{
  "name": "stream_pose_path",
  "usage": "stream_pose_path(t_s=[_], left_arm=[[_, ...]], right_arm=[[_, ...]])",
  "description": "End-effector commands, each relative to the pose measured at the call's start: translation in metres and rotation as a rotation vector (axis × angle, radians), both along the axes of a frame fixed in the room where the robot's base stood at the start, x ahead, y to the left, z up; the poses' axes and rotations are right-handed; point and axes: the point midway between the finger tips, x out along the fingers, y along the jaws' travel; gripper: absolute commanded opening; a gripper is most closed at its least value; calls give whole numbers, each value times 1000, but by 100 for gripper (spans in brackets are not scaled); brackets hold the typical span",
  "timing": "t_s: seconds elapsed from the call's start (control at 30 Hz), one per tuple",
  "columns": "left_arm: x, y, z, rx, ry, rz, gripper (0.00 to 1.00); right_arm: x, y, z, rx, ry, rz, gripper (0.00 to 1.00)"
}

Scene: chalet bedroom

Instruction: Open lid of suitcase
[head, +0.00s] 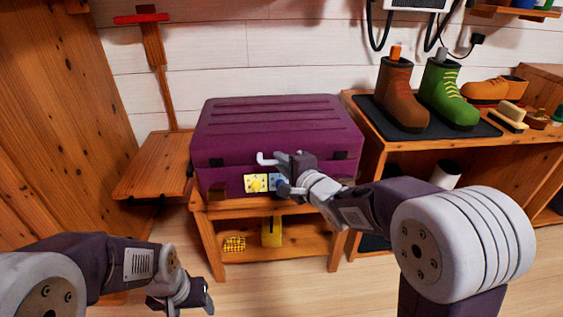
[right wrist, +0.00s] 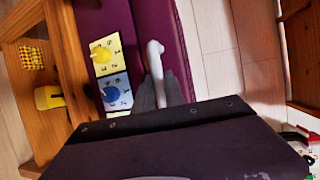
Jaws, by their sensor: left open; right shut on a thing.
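The purple suitcase (head: 275,115) lies flat on a low wooden stand, and its lid looks closed. A white bent handle (head: 265,158) sticks out at the front near the lid's edge; it also shows in the right wrist view (right wrist: 154,50). My right gripper (head: 285,168) is shut on the handle; its fingers (right wrist: 160,90) hide part of it. Below are a yellow dial (head: 256,183) and a blue dial (right wrist: 110,93) on square plates. My left gripper (head: 196,300) is open and empty, low at the front left, apart from the suitcase.
The wooden stand (head: 212,250) has a lower shelf with a yellow object (head: 271,232) and a yellow woven-looking piece (head: 234,244). A bench (head: 400,145) with boots (head: 450,95) stands close on the right. A small wooden ledge (head: 155,165) is at the left. A white wall is behind.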

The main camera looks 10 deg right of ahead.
Motion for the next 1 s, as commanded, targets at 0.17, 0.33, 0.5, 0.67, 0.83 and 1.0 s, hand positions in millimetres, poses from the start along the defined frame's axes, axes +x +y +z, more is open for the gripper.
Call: stream_pose_path(t_s=[0.17,0.33,0.5,0.67,0.83,1.0], left_arm=[[0,0,0,0,0,0,65],[0,0,0,0,0,0,65],[0,0,0,0,0,0,65],[0,0,10,0,0,0,65],[0,0,45,0,0,0,65],[0,0,105,0,0,0,65]], right_arm=[[0,0,-1,-1,2,0,0],[0,0,-1,-1,3,0,0],[0,0,-1,-1,3,0,0],[0,0,6,-1,9,0,0],[2,0,27,0,39,-1,0],[6,0,60,0,96,-1,0]])
